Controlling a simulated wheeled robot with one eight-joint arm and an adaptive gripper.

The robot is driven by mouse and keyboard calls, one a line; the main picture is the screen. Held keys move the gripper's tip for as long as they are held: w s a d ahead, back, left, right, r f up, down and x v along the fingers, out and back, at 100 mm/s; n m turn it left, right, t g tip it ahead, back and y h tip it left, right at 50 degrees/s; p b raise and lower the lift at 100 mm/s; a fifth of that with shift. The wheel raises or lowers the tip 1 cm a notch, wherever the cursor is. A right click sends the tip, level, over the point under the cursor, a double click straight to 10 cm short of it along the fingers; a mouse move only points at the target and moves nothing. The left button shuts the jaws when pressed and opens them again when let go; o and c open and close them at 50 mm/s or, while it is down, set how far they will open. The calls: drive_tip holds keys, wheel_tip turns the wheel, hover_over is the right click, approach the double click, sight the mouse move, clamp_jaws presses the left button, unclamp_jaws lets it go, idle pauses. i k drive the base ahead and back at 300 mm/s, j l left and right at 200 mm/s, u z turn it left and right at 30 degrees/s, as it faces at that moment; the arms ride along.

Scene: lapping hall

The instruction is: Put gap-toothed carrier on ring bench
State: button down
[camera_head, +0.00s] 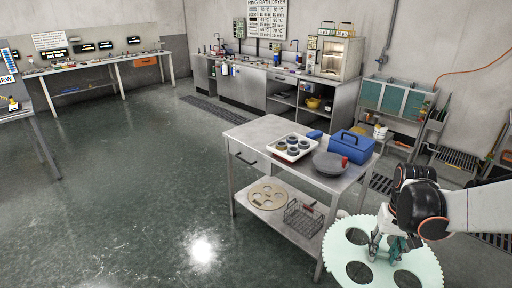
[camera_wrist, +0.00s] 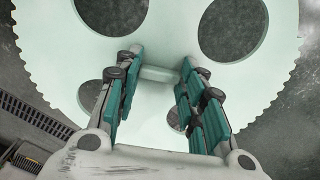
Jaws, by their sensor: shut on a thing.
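A large pale green toothed carrier (camera_head: 341,245) with several round holes is at the lower right of the head view, in front of the metal table. My gripper (camera_head: 385,246) is shut on it near its middle. In the wrist view the carrier (camera_wrist: 172,35) fills the upper part, and my teal-padded fingers (camera_wrist: 158,74) close on a short pale bar at its centre. Teeth show on its left and right edges; part of the rim is out of frame. I cannot tell which surface is the ring bench; the metal table (camera_head: 262,130) holds a white tray of rings (camera_head: 282,155).
On the metal table are a blue toolbox (camera_head: 352,145), a grey round plate (camera_head: 330,164) and a small red item. Its lower shelf holds a beige disc (camera_head: 268,194) and a wire basket (camera_head: 302,217). A dryer counter (camera_head: 245,85) stands behind. The floor at left is clear.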

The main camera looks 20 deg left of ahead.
sight(263, 132)
drive_tip(key=i+j+u, duration=0.1)
drive_tip(key=u, duration=0.4)
drive_tip(key=i+u, duration=0.2)
drive_tip(key=u, duration=0.25)
drive_tip(key=i+u, duration=0.15)
drive_tip(key=u, duration=0.35)
drive_tip(key=i+l, duration=0.1)
drive_tip(key=i, duration=0.5)
drive_tip(key=i+l, duration=0.1)
drive_tip(key=i, duration=0.45)
drive_tip(key=i+l, duration=0.1)
drive_tip(key=i, duration=0.5)
drive_tip(key=i+z, duration=0.1)
drive_tip(key=i, duration=0.3)
drive_tip(key=i+j+z, duration=0.1)
drive_tip(key=i, duration=0.3)
drive_tip(key=i+j+z, duration=0.15)
drive_tip(key=i, duration=0.25)
drive_tip(key=i+z, duration=0.15)
drive_tip(key=z, duration=0.25)
drive_tip(key=i+l+z, duration=0.1)
drive_tip(key=z, duration=0.3)
drive_tip(key=i+z, duration=0.2)
drive_tip(key=z, duration=0.2)
drive_tip(key=i+j+z, duration=0.1)
drive_tip(key=z, duration=0.3)
drive_tip(key=i+j+z, duration=0.15)
drive_tip(key=z, duration=0.25)
